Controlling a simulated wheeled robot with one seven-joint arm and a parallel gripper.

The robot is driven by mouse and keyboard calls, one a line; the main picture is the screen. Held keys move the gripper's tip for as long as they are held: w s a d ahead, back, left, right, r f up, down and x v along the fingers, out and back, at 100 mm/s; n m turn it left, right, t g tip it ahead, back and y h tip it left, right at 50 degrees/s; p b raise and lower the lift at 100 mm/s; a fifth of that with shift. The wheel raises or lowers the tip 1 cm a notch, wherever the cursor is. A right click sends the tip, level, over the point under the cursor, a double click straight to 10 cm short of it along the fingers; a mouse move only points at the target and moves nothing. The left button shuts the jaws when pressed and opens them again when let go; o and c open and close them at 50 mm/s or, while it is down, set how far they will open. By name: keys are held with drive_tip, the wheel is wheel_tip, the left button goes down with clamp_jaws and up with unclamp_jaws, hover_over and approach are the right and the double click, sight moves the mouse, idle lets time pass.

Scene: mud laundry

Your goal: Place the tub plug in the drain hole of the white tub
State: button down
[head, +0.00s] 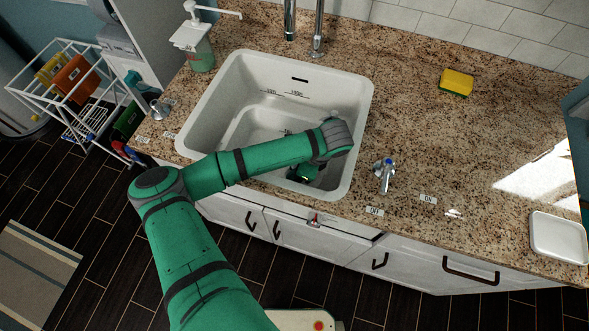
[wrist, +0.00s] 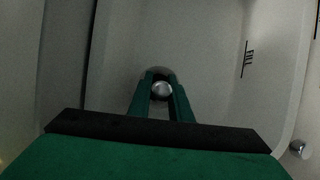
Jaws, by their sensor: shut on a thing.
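The white tub (head: 262,78) is set into the granite counter, and its pale inner walls fill most of the wrist view (wrist: 205,45). My gripper (head: 305,176) reaches down inside the tub near its front right corner. In the wrist view, the two green fingers (wrist: 161,95) are shut on the round silver knob of the tub plug (wrist: 162,90). A dark rounded patch shows just around and beyond the knob; I cannot tell whether it is the plug's body or the drain hole. The plug is hidden in the head view.
A tap (head: 317,40) stands behind the tub and a soap dispenser (head: 198,50) at its back left. A blue-topped valve (head: 385,174) stands close to its right. A yellow sponge (head: 456,82) and white dish (head: 558,237) lie farther right. The counter between them is mostly clear.

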drive_tip(key=shift+f, duration=0.15)
drive_tip(key=c, duration=1.6)
unclamp_jaws()
drive_tip(key=v, duration=1.2)
